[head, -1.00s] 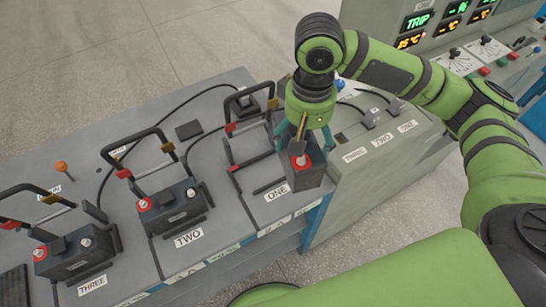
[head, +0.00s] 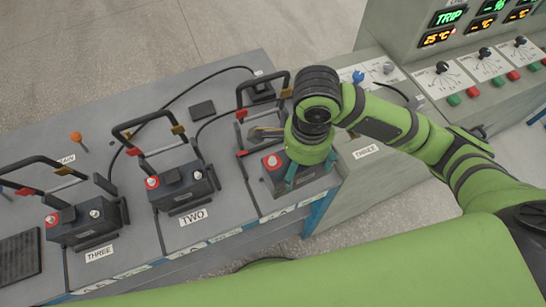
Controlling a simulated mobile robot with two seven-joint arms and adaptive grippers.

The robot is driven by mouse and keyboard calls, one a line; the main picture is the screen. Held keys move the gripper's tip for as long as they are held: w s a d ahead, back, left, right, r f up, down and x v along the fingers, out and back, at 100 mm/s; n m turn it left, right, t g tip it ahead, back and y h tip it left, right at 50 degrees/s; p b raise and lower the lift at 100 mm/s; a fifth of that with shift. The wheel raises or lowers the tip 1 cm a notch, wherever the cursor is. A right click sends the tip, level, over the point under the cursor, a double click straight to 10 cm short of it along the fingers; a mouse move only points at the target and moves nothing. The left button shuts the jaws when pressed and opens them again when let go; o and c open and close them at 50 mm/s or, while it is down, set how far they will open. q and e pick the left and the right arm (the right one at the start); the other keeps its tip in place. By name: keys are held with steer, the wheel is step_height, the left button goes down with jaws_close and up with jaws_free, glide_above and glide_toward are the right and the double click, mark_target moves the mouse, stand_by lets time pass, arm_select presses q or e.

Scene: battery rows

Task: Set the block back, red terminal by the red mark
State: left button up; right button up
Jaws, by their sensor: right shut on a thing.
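The dark block (head: 279,187) is at the rightmost place on the grey bench, in front of a black frame. Its red terminal (head: 272,162) is on the left side, the same side as the red mark (head: 241,115) on that frame. My right gripper (head: 297,176) points down and is shut on the block; the wrist hides its right part and other terminal. I cannot tell whether the block's base touches the bench. The ONE label is hidden. My left gripper is not in view.
Block TWO (head: 184,187) and block THREE (head: 88,223) stand to the left, each with its red terminal on the left and a raised black frame behind. Cables run across the bench (head: 215,240). A control panel (head: 440,70) with a TRIP display stands at the upper right.

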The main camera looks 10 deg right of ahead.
steer(key=shift+w+a+f+m, duration=0.15)
steer(key=shift+w+a+m, duration=0.1)
steer(key=shift+m, duration=0.05)
steer(key=w+a+f, duration=0.1)
steer(key=w+f, duration=0.1)
steer(key=w, duration=0.1)
steer(key=w+a+f, duration=0.1)
steer(key=w+f, duration=0.1)
steer(key=w, duration=0.2)
steer(key=w+a+f, duration=0.1)
steer(key=w+f, duration=0.1)
steer(key=w, duration=0.1)
steer(key=shift+w+f, duration=0.2)
steer(key=shift+w, duration=0.2)
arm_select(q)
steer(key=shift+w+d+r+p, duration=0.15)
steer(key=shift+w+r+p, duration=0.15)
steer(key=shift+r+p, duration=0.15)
arm_select(e)
steer(key=shift+f, duration=2.05)
steer(key=o, duration=1.4)
steer(key=shift+s+f, duration=0.15)
steer(key=shift+f, duration=0.1)
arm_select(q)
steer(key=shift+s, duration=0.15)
arm_select(e)
steer(key=shift+o, duration=0.2)
steer(key=shift+s, duration=0.1)
